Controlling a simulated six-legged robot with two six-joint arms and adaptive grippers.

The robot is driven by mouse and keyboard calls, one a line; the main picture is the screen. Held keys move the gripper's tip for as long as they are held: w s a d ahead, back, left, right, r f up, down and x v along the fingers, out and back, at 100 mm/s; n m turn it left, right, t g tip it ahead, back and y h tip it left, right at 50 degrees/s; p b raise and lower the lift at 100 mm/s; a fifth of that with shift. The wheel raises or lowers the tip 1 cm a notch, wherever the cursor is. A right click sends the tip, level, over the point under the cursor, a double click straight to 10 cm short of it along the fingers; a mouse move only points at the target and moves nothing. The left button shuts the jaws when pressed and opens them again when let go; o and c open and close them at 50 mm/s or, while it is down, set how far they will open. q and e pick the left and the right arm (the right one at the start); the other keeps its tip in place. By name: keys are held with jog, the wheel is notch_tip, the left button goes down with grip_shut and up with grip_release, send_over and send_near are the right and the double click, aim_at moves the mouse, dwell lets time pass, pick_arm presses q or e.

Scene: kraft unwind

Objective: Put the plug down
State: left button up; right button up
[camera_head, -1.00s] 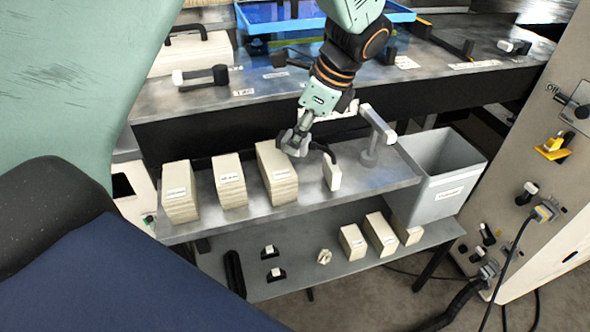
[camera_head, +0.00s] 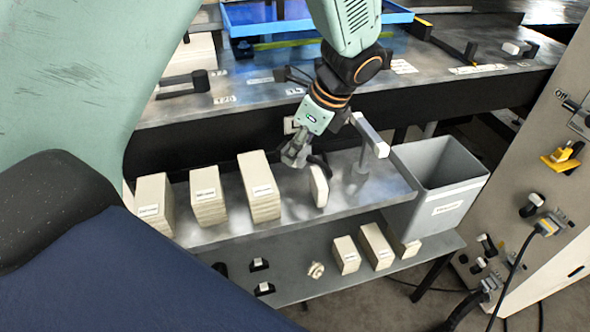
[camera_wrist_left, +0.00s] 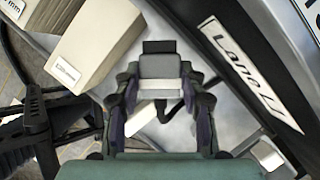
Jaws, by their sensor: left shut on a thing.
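My left gripper (camera_head: 296,155) hangs over the upper metal shelf (camera_head: 230,233), between the tallest beige stack and a thin pale block. In the left wrist view, its fingers (camera_wrist_left: 160,105) are shut on the plug (camera_wrist_left: 160,68), a grey body with a black end and a pale band. In the head view the plug is largely hidden by the fingers and cannot be made out clearly. Whether it touches the shelf cannot be told. My right gripper is not in view.
Beige stacks (camera_head: 258,187) stand left of the gripper. The thin pale block (camera_head: 319,186) stands close on its right, with a grey post (camera_head: 371,137) beyond. A grey bin (camera_head: 437,180) is at the shelf's right end. Smaller blocks (camera_head: 346,255) sit on the lower shelf.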

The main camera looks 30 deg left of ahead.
aim_at(298, 177)
pick_arm(q)
jog(key=shift+s+f, duration=0.1)
jog(key=shift+f, duration=0.4)
jog(key=f, duration=0.2)
jog(key=f+b, duration=0.1)
jog(key=f, duration=0.1)
jog(key=shift+w+a, duration=0.3)
jog(key=shift+w, duration=0.05)
jog(key=shift+d+f, duration=0.15)
jog(key=shift+f, duration=0.1)
jog(key=shift+s+r, duration=0.15)
jog(key=shift+r, duration=0.05)
jog(key=shift+f, duration=0.3)
jog(key=o, duration=1.3)
jog(key=shift+r, duration=0.1)
